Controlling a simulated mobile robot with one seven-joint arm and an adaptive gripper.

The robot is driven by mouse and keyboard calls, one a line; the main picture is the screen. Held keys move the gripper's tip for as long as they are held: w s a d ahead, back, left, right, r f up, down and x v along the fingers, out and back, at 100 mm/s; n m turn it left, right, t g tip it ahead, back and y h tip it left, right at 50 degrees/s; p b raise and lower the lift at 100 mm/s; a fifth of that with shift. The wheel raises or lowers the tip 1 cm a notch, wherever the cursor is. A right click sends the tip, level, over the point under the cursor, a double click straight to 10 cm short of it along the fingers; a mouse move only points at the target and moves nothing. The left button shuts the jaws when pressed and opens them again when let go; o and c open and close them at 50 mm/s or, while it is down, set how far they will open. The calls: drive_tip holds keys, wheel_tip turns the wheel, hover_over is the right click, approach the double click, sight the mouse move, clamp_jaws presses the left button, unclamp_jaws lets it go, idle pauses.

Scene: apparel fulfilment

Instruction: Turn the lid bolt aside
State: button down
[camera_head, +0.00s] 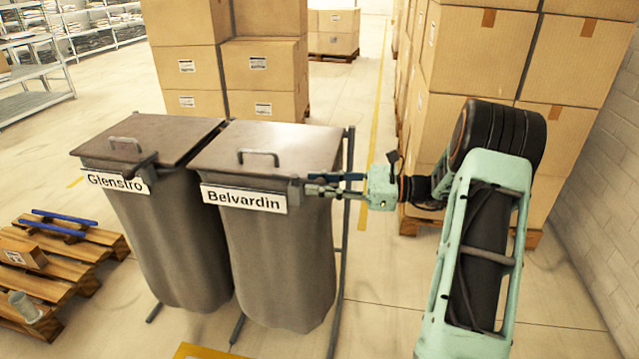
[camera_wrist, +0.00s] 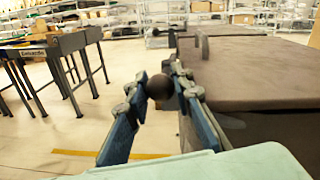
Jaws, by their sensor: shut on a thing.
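Two grey bins stand side by side, the left one labelled Glenstro (camera_head: 115,181) and the right one Belvardin (camera_head: 243,197). The Belvardin bin has a flat brown lid (camera_head: 262,140) with a bar handle, and the lid is down. My gripper (camera_head: 312,184) reaches in from the right at that bin's front right corner. In the wrist view my gripper (camera_wrist: 160,92) is shut on the dark round knob (camera_wrist: 160,87) of the lid bolt. The fingers hide most of the bolt in the head view. The Glenstro lid (camera_head: 145,138) is also down, with its dark bolt (camera_head: 143,163) at the front edge.
Stacked cartons (camera_head: 480,50) stand behind and to the right of my arm, with more cartons (camera_head: 265,65) behind the bins. A wooden pallet (camera_head: 60,265) with a small box lies at the left. A bin-frame post (camera_head: 345,230) stands close to my gripper. Floor in front is open.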

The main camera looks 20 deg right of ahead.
drive_tip(key=c, duration=1.7)
unclamp_jaws()
drive_tip(key=shift+o, duration=0.2)
drive_tip(key=v, duration=1.2)
